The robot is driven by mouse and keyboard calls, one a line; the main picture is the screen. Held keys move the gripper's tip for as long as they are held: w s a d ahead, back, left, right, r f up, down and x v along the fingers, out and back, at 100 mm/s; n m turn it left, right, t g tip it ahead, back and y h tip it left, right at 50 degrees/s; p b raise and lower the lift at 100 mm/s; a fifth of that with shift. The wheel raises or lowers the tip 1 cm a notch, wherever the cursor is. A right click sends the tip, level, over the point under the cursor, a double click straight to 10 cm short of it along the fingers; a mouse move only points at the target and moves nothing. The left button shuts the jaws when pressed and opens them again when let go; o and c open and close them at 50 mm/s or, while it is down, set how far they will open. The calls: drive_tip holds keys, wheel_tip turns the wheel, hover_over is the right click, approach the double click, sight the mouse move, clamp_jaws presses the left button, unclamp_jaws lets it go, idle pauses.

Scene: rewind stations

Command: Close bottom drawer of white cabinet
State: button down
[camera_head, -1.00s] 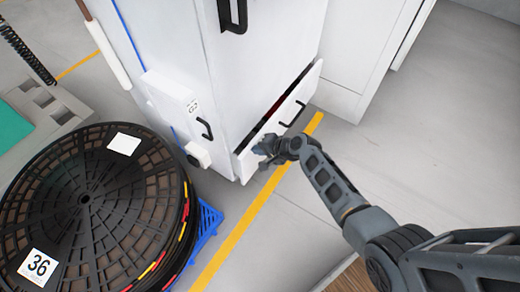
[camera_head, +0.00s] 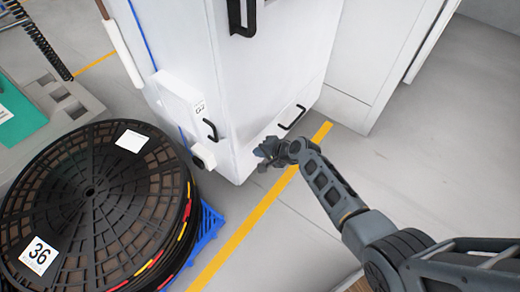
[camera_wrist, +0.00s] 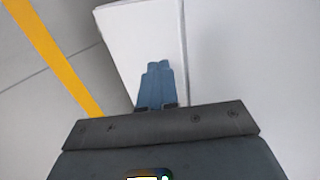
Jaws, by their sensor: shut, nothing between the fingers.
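The white cabinet (camera_head: 280,60) stands at the centre of the head view. Its bottom drawer (camera_head: 300,98) has a white front with a black handle (camera_head: 293,117), and the front looks flush with the cabinet, with no gap showing. My gripper (camera_head: 265,153) is low at the left end of the drawer front, close to it; I cannot tell if it touches. In the wrist view, the two blue fingers (camera_wrist: 156,84) are shut together with nothing between them, in front of a white panel (camera_wrist: 145,40).
A large black reel (camera_head: 95,200) labelled 36 stands at the left on a blue pallet (camera_head: 208,222). A yellow floor line (camera_head: 255,215) runs past the cabinet. Another white unit (camera_head: 375,60) stands to the right. The grey floor at right is clear.

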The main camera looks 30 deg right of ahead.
drive_tip(key=f+p+v, duration=0.1)
drive_tip(key=p+v, duration=0.3)
drive_tip(key=v, duration=0.7)
drive_tip(key=shift+s+d, duration=0.2)
drive_tip(key=shift+s, duration=0.25)
drive_tip(key=shift+r, duration=0.1)
drive_tip(key=s+a+r+n+h, duration=0.1)
drive_tip(key=s+a+n+h, duration=0.3)
drive_tip(key=s, duration=1.1)
drive_tip(key=s+a+r+n+t, duration=0.3)
drive_tip(key=s+r+n, duration=0.1)
drive_tip(key=s+r, duration=0.9)
drive_tip(key=s+r+n+t+p, duration=0.1)
drive_tip(key=s+r+n+p, duration=0.2)
drive_tip(key=r+p, duration=0.5)
drive_tip(key=s+a+r+n+t+p, duration=0.1)
drive_tip(key=s+r+p, duration=0.4)
drive_tip(key=r, duration=2.1)
drive_tip(key=n+t+p, duration=0.1)
drive_tip(key=n+p, duration=0.1)
drive_tip(key=p, duration=0.1)
drive_tip(key=shift+a+y, duration=0.2)
drive_tip(key=shift+y, duration=0.2)
